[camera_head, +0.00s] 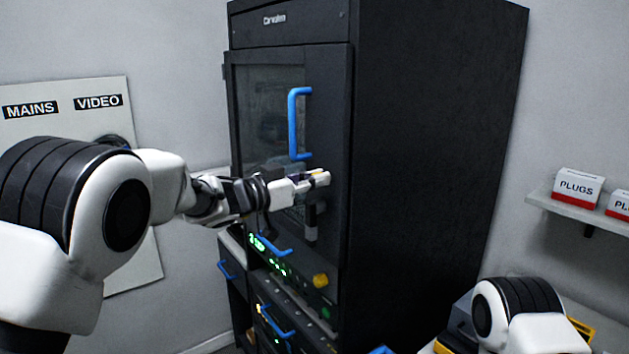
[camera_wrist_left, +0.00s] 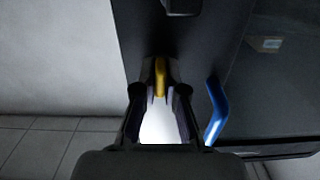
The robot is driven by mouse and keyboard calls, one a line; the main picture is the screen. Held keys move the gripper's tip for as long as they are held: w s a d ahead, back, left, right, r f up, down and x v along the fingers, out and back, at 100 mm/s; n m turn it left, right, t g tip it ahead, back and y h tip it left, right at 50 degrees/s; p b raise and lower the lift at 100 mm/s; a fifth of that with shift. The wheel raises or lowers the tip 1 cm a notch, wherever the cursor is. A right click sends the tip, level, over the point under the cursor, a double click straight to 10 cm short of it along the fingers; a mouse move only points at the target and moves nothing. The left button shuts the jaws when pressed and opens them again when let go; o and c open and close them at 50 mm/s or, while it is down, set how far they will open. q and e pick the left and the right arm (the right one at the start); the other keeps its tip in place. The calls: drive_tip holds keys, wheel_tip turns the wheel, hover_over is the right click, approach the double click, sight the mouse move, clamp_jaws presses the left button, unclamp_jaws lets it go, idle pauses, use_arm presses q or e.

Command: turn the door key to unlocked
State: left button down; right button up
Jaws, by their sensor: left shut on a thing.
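The yellow key (camera_wrist_left: 160,76) is between my left gripper's fingertips in the left wrist view, against the dark door front. The handle also shows right of the fingers in the left wrist view (camera_wrist_left: 216,108). The door looks closed.
A shelf (camera_head: 575,208) with a PLUGS box (camera_head: 578,186) is on the right wall. My right arm shows at the lower right, its gripper out of frame.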

use_arm(q)
drive_tip(key=m+b, duration=0.3)
drive_tip(key=m, duration=0.1)
drive_tip(key=m+b, duration=0.3)
drive_tip(key=m, duration=0.1)
drive_tip(key=shift+f+m, duration=0.1)
drive_tip(key=shift+m, duration=0.3)
drive_tip(key=m+b, duration=0.4)
drive_tip(key=m, duration=0.1)
drive_tip(key=shift+s+d, duration=0.1)
drive_tip(key=shift+m+b, duration=1.25)
drive_tip(key=shift+m, duration=0.55)
drive_tip(key=c, duration=1.4)
unclamp_jaws()
drive_tip(key=shift+o, duration=0.8)
drive_tip(key=shift+d, duration=0.15)
